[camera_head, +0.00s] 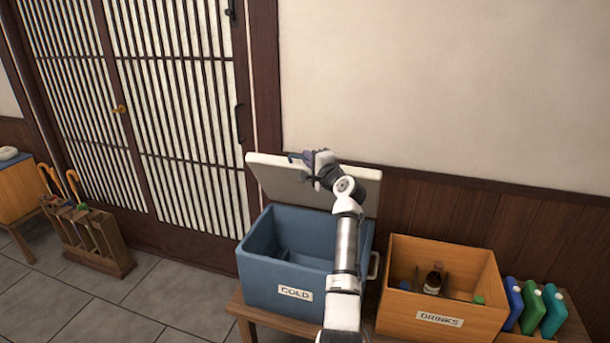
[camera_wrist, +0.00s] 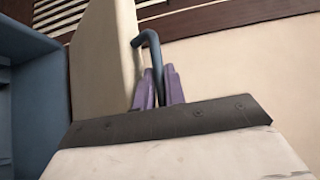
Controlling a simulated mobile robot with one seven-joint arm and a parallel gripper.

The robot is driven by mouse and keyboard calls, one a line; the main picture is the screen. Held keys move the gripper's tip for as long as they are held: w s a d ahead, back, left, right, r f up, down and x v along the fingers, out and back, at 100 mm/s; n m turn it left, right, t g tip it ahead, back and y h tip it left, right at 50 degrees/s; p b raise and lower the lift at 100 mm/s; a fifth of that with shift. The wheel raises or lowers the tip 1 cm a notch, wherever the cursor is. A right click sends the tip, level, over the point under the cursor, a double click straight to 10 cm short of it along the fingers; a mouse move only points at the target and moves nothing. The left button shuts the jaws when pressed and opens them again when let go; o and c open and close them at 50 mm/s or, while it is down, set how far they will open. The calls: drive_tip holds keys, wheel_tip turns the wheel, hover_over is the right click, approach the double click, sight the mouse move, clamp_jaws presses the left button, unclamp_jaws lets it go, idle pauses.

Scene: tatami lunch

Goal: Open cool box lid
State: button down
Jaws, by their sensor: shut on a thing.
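The blue cool box (camera_head: 262,270), labelled COLD, stands on a wooden bench. Its pale lid (camera_head: 268,172) is raised and leans back towards the wall, so the inside of the box shows. My gripper (camera_head: 297,157) is at the upper edge of the lid, shut on the lid's dark handle. In the wrist view, the purple fingers of my gripper (camera_wrist: 159,88) close around the blue-grey handle (camera_wrist: 152,42), which stands out from the lid's edge. The lid (camera_wrist: 108,62) and a blue wall of the box (camera_wrist: 35,75) also show there. My arm hides part of the lid and the box's right side.
A wooden DRINKS crate (camera_head: 455,325) with a dark bottle (camera_head: 433,280) stands right of the box. Green and blue flasks (camera_head: 530,308) are beyond it. The wall (camera_head: 430,85) is close behind. An umbrella stand (camera_head: 100,245) is at the left, with open tiled floor before it.

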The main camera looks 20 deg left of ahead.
drive_tip(key=w+r, duration=0.1)
drive_tip(key=w+r+m, duration=0.1)
drive_tip(key=w, duration=0.1)
drive_tip(key=shift+w+g+h, duration=0.2)
drive_tip(key=shift+g+h, duration=0.1)
drive_tip(key=shift+g, duration=0.1)
drive_tip(key=shift+w+d+r+m+g+p, duration=0.15)
drive_tip(key=shift+w+r+g+p, duration=0.1)
drive_tip(key=shift+w, duration=0.55)
drive_tip(key=shift+w+a+r+m+g+p, duration=0.15)
drive_tip(key=shift+w+r+p, duration=0.1)
drive_tip(key=shift+w, duration=0.5)
drive_tip(key=shift+d, duration=0.1)
drive_tip(key=c, duration=1.5)
unclamp_jaws()
drive_tip(key=shift+s+d+b, duration=0.35)
drive_tip(key=shift+s+d, duration=0.15)
drive_tip(key=shift+d, duration=0.05)
drive_tip(key=b+v, duration=0.1)
drive_tip(key=v, duration=0.5)
drive_tip(key=b+v, duration=0.2)
drive_tip(key=v, duration=0.4)
drive_tip(key=shift+s+r, duration=0.25)
